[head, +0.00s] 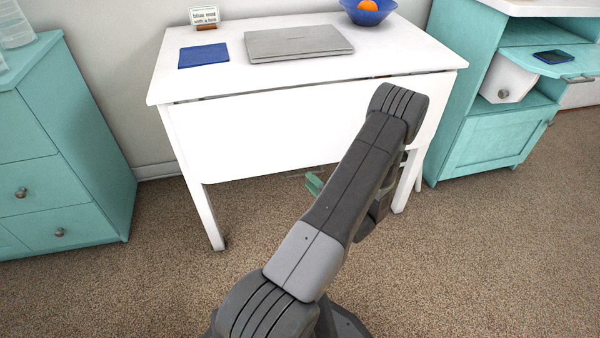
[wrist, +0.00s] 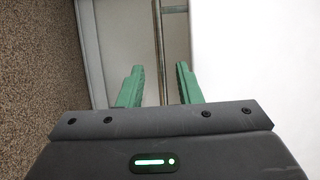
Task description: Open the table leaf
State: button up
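The white table (head: 215,75) stands against the wall. Its white leaf (head: 250,130) hangs down along the front edge, with a thin dark gap at the top. My gripper (head: 315,182) is low, near the leaf's bottom edge; one green finger shows and the arm hides the rest. In the wrist view, the two green fingers of my gripper (wrist: 159,72) are apart with nothing clasped. A thin grey bar (wrist: 159,40) runs through the gap between them; I cannot tell whether they touch it. The leaf (wrist: 255,60) fills the right side there.
A closed laptop (head: 297,43), a blue booklet (head: 204,56), a small sign (head: 204,17) and a blue bowl (head: 368,12) with an orange sit on the table. Carpet in front is clear.

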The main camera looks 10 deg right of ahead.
jog(key=b+x, duration=0.1)
jog(key=x, duration=0.5)
jog(key=shift+w, duration=0.3)
jog(key=shift+c, duration=0.2)
grip_shut()
